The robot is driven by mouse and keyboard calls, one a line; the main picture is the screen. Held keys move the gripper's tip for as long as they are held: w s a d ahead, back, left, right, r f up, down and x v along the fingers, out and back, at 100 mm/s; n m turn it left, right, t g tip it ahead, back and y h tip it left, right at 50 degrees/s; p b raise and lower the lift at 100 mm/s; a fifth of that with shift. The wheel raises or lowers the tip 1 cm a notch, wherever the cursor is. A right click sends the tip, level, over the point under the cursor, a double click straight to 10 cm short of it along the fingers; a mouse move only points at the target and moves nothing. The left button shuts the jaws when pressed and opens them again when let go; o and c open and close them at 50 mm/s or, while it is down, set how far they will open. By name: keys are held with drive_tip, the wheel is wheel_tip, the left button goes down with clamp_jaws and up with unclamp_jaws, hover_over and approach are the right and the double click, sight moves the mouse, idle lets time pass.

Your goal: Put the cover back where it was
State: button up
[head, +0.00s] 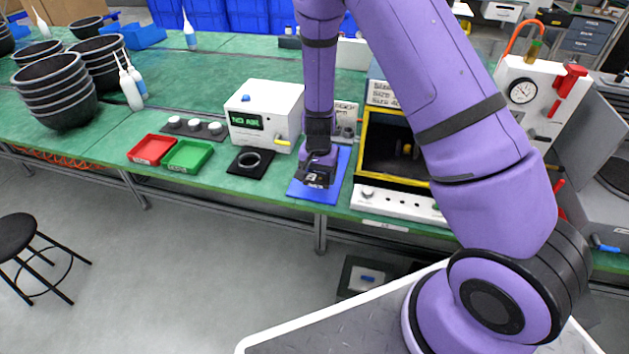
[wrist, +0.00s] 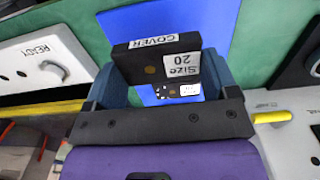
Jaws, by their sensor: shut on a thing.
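The cover (wrist: 150,62) is a dark block with the labels "COVER" and "Size 20", seen upside down in the wrist view. My gripper (wrist: 160,92) is shut on it, with one blue-grey finger at each side. In the head view my gripper (head: 317,178) points down over the blue mat (head: 332,192) on the green bench. The cover shows there only as a small dark shape at the fingertips. I cannot tell whether it touches the mat. A small white labelled piece (wrist: 180,91) shows below the cover in the wrist view, partly hidden.
Right of the mat stands an open yellow-framed chamber (head: 364,150) with a white control panel (head: 390,203). Left are a black plate with a ring (head: 250,161), a "NO AIR" box (head: 265,112), and green (head: 188,156) and red (head: 151,149) trays. A gauge panel (head: 522,95) stands far right.

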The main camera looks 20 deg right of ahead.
sight(315, 174)
drive_tip(key=shift+w+a+f, duration=0.25)
drive_tip(key=shift+w+a, duration=0.1)
drive_tip(key=shift+w, duration=0.25)
drive_tip(key=shift+f, duration=1.55)
drive_tip(key=shift+f, duration=0.1)
drive_tip(key=o, duration=0.8)
wheel_tip(315, 174, up, 12)
drive_tip(key=shift+r, duration=0.25)
